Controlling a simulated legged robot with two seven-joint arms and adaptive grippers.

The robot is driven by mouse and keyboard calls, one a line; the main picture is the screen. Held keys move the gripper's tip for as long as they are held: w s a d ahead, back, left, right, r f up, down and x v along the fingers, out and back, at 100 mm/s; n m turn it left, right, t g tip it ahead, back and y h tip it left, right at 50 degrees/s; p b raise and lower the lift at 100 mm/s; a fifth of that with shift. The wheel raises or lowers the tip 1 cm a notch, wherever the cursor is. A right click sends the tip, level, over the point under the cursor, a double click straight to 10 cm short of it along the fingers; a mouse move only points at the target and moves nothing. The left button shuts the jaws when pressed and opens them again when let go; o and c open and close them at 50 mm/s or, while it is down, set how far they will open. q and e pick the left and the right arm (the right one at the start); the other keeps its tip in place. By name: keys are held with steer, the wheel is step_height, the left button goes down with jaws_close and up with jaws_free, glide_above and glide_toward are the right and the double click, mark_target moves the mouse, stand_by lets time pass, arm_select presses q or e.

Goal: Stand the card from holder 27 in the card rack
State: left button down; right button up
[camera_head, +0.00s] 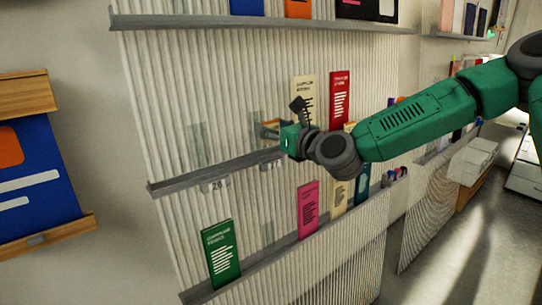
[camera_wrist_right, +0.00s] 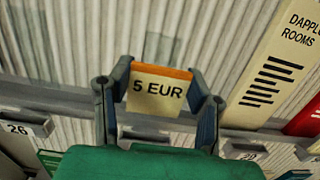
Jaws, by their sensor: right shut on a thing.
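A small cream card (camera_wrist_right: 157,98) with an orange top edge reads "5 EUR" in the right wrist view. My right gripper (camera_wrist_right: 162,82) is shut on it, one finger at each side. In the head view the right gripper (camera_head: 272,131) is in front of the ribbed wall, just above the middle ledge (camera_head: 215,172). The card shows there only as a small, partly hidden patch. A label reading 26 (camera_wrist_right: 18,128) is on the ledge to the left. No label 27 can be read. I cannot make out which thing is the card rack. My left gripper is not in view.
A cream booklet (camera_wrist_right: 272,68) and a red booklet (camera_head: 340,98) stand right of the gripper. A green booklet (camera_head: 221,254) and a pink booklet (camera_head: 308,208) stand on the lower ledge. A wooden display (camera_head: 45,240) with a blue panel is at the left.

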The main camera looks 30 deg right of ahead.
steer(key=f, duration=0.5)
steer(key=shift+d+f, duration=0.2)
steer(key=shift+f, duration=0.55)
steer(key=shift+c, duration=0.9)
steer(key=shift+a, duration=0.1)
steer(key=o, duration=1)
steer(key=shift+c, duration=0.2)
